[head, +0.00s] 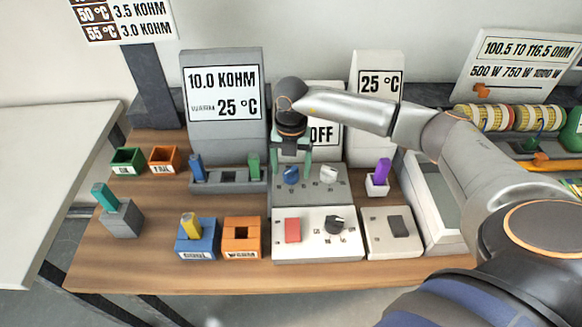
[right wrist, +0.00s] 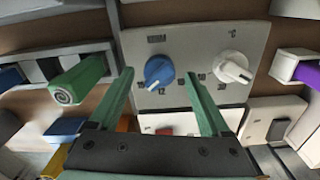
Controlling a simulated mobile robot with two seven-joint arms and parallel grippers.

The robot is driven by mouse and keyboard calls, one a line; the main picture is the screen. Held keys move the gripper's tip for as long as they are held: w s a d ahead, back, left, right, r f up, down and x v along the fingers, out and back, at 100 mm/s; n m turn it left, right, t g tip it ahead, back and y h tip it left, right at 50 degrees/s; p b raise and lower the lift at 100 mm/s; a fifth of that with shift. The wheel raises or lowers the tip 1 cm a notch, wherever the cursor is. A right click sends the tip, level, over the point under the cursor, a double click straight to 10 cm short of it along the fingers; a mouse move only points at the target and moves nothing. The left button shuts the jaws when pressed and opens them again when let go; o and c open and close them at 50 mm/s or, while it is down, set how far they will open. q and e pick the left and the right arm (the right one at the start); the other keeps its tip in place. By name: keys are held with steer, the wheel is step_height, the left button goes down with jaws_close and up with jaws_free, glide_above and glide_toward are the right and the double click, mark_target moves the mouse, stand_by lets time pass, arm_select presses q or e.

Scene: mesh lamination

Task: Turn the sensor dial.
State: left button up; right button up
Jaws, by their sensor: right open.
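A grey panel (head: 312,197) carries a blue dial (head: 291,175) on its left and a white dial (head: 328,174) on its right. I cannot read which one is the sensor dial. My right gripper (head: 291,162) points down over the blue dial, with its green fingers apart. In the right wrist view, the blue dial (right wrist: 158,71) shows between the two fingertips, and nothing shows held; I cannot tell whether they touch it. The white dial (right wrist: 234,68) lies outside the right finger. A black dial (head: 335,224) sits on the white panel in front. My left gripper is out of view.
The white panel also has a red switch (head: 292,230). A grey rack with blue and green plugs (head: 253,166) stands left of the dials, a purple plug (head: 382,171) to the right. Upright signs stand behind. The front wooden edge (head: 170,275) is clear.

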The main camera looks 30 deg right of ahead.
steer(key=shift+f, duration=0.6)
jaws_close()
stand_by(0.3)
